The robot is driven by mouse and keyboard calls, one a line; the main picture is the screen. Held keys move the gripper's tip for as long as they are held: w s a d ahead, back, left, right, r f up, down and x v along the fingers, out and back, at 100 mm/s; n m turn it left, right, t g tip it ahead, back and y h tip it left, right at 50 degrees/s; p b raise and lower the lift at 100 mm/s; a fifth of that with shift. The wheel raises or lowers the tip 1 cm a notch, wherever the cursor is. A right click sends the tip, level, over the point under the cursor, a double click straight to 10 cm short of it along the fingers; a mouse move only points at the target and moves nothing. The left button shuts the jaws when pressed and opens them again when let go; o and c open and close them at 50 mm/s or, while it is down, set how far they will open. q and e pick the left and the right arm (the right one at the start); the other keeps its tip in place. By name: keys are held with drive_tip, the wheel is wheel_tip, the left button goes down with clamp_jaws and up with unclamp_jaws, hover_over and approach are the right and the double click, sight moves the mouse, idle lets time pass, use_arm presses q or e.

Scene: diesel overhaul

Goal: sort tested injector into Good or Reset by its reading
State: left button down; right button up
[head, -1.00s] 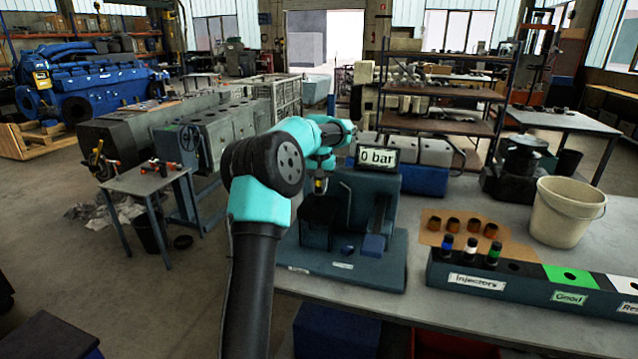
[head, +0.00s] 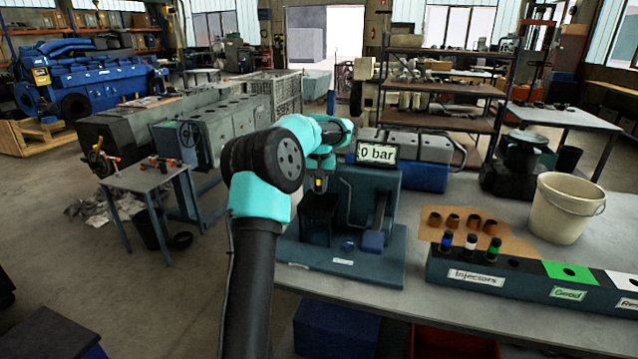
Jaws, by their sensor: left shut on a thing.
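My left gripper (head: 320,168) is shut on an injector (head: 320,184) with a yellow band and holds it above the left part of the test stand (head: 330,262). The injector's lower end is hard to make out against the dark stand. The stand's display (head: 377,153) reads "0 bar". In the rack labelled "Injectors" (head: 475,278) stand three injectors with a blue band (head: 447,238), a white band (head: 471,240) and a green band (head: 494,246). The green Good place (head: 556,271) and the white Reset place (head: 622,279), cut by the right edge, look empty. My right gripper is not in view.
Several copper-brown rings (head: 453,221) lie on a brown sheet behind the rack. A cream bucket (head: 566,210) stands behind the Good place. A blue block (head: 373,241) is on the stand's right side. The bench (head: 405,297) is clear between stand and rack.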

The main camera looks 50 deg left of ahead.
use_arm(q)
drive_tip(key=shift+f, duration=1.15)
drive_tip(key=shift+c, duration=2.3)
unclamp_jaws()
drive_tip(key=shift+r, duration=3.5)
